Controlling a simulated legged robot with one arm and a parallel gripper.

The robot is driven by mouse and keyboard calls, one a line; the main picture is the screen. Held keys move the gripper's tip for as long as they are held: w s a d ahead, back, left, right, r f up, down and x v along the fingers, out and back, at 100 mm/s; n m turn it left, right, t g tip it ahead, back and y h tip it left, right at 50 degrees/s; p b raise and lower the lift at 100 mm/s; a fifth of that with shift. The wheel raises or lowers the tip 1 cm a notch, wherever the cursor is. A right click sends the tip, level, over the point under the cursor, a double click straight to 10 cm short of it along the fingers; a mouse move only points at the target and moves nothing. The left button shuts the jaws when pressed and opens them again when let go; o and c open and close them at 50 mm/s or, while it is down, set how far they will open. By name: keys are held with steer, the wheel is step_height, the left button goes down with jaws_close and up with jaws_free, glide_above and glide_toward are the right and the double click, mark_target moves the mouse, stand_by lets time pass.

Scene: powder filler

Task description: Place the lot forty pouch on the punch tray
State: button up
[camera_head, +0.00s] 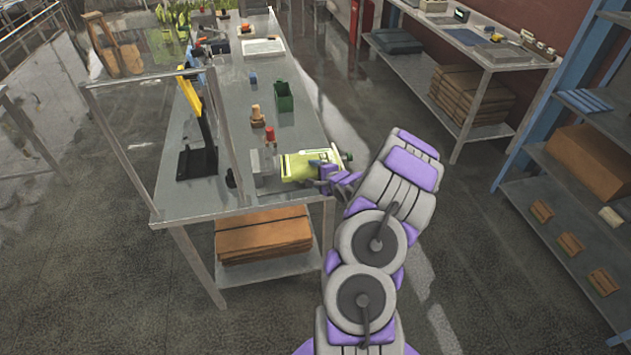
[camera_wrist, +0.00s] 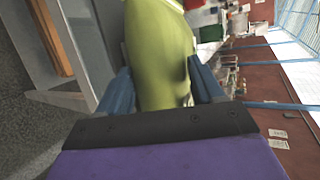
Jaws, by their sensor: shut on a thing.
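A yellow-green pouch (camera_head: 298,166) is at the near right end of the grey table in the head view. It fills the upper middle of the wrist view (camera_wrist: 158,50). My gripper (camera_head: 326,173) is shut on the pouch from its right side; in the wrist view its two blue fingers (camera_wrist: 158,88) lie along both sides of it. I cannot read a lot number on the pouch. I cannot tell whether the pouch touches the table. I cannot clearly make out which thing is the punch tray. A grey metal block (camera_head: 262,168) stands just left of the pouch.
The grey table (camera_head: 222,113) holds a black stand with a yellow top (camera_head: 197,125), a green bin (camera_head: 284,97), a wooden piece (camera_head: 257,115) and a red-topped item (camera_head: 270,135). A clear panel borders the left. Shelves (camera_head: 575,190) stand right; the aisle floor is open.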

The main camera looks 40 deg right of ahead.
step_height(320, 180, down, 2)
steer(key=shift+w+a, duration=0.15)
steer(key=shift+f+p, duration=0.35)
steer(key=shift+f, duration=0.2)
steer(key=o, duration=1.5)
steer(key=shift+f, duration=0.1)
